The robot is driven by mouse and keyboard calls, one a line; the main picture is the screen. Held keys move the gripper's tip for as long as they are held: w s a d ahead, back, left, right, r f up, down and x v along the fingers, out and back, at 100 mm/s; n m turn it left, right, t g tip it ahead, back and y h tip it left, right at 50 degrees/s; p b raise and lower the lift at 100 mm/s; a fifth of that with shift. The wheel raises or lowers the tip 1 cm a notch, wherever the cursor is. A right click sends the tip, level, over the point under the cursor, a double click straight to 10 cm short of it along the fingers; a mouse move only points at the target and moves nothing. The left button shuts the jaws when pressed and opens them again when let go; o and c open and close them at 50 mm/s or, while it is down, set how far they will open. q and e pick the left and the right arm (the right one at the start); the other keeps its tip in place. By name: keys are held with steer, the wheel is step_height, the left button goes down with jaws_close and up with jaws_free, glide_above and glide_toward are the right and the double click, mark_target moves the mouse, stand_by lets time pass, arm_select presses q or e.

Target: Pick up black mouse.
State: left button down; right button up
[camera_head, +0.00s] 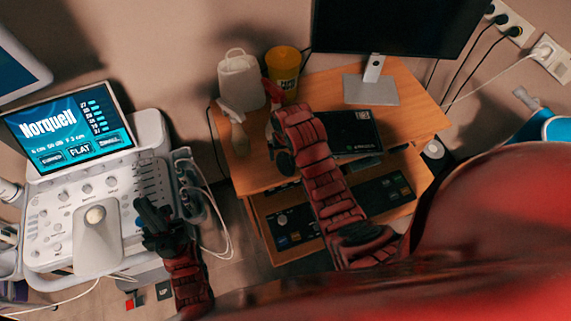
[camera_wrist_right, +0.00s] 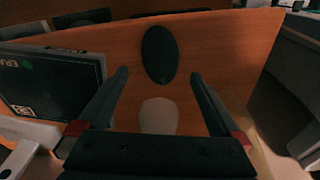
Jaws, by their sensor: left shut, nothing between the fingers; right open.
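The black mouse (camera_wrist_right: 159,52) is a dark oval on the wooden desk in the right wrist view, ahead of and between the fingertips. My right gripper (camera_wrist_right: 159,75) is open, with no finger visibly closed on the mouse. In the head view my right gripper (camera_head: 279,143) is over the left part of the desk, largely hidden by its own red arm. I cannot tell the mouse from the dark gripper parts there. My left gripper (camera_head: 153,222) is shut and empty, at the right edge of the ultrasound console.
The desk (camera_head: 413,120) holds a monitor (camera_head: 390,25), a black box (camera_head: 350,132), a yellow tub (camera_head: 283,68), a white container (camera_head: 240,80) and a spray bottle (camera_head: 238,135). The ultrasound console (camera_head: 60,205) stands left.

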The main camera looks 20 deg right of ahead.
mark_target(285, 161)
steer(key=shift+f+p, duration=0.15)
steer(key=shift+p, duration=0.15)
steer(key=f+p, duration=0.2)
steer(key=f, duration=0.1)
steer(key=shift+w+f, duration=0.2)
steer(key=shift+f, duration=0.1)
steer(key=shift+w+f+p, duration=0.1)
steer(key=shift+f+p, duration=0.25)
steer(key=shift+f, duration=0.35)
steer(key=c, duration=1.3)
